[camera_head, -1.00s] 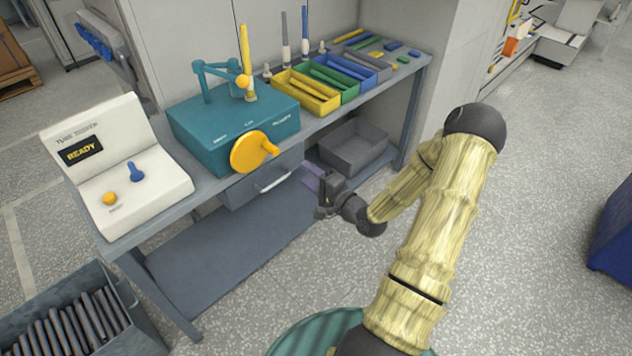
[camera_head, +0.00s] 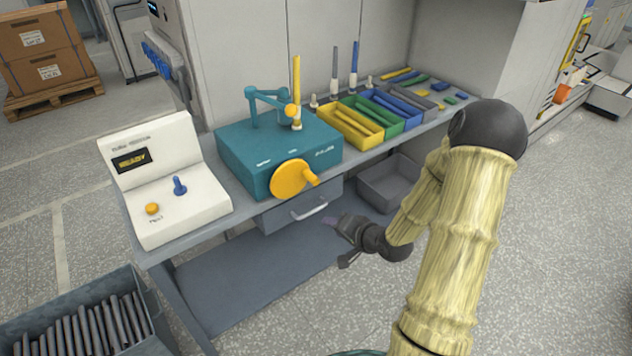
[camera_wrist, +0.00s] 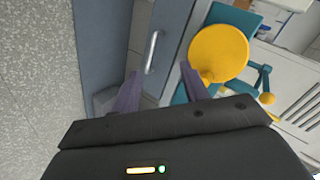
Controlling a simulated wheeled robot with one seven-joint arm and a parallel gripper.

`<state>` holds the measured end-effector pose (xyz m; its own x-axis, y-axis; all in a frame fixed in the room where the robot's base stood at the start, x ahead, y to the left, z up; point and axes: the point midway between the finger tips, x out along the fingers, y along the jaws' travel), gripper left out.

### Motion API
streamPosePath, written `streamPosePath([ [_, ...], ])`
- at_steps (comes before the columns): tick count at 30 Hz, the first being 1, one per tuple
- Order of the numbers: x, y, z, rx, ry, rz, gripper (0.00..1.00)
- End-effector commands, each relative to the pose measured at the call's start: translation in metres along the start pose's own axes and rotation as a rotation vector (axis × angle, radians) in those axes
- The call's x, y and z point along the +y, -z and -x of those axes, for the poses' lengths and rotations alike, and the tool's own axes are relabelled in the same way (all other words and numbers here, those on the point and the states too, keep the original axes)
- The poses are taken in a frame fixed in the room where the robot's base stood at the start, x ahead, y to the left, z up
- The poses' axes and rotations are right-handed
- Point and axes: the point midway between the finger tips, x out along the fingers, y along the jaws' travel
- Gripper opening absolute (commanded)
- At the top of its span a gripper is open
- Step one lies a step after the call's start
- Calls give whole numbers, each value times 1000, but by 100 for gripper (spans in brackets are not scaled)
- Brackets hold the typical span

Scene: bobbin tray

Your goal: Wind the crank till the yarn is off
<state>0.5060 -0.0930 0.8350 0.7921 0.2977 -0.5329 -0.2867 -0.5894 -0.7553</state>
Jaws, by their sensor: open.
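The yellow crank (camera_head: 290,179) is a disc with a knob on the front of the teal winder box (camera_head: 240,150); it also shows in the wrist view (camera_wrist: 219,53). A yellow tube (camera_head: 296,85) stands upright at the back right of the box, beside a teal jointed arm (camera_head: 254,105) with a yellow ball end. Whether yarn is on the tube I cannot tell. My gripper (camera_head: 338,240) is open and empty, in front of the bench, below and right of the crank. In the wrist view its purple fingers (camera_wrist: 160,85) are apart, with the crank beyond the right finger.
A drawer with a handle (camera_head: 309,212) is under the winder. A white tester (camera_head: 180,215) reading READY stands left. Yellow, green and blue trays (camera_head: 345,133) stand right. A grey bin (camera_head: 388,190) is below the bench; a crate of dark rods (camera_head: 145,300) is front left.

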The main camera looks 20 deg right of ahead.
Motion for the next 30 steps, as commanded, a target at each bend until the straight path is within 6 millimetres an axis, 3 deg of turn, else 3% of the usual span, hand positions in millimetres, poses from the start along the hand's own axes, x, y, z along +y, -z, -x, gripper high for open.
streamPosePath([
  [5, -13, -17, 17, -101, -268, 298, 45],
  [12, -41, -45, 68, -258, -523, 571, 45],
  [21, -82, -104, 140, -500, -604, 729, 45],
  [24, -87, -114, 151, -543, -598, 742, 45],
  [30, -87, -117, 154, -557, -597, 744, 45],
])
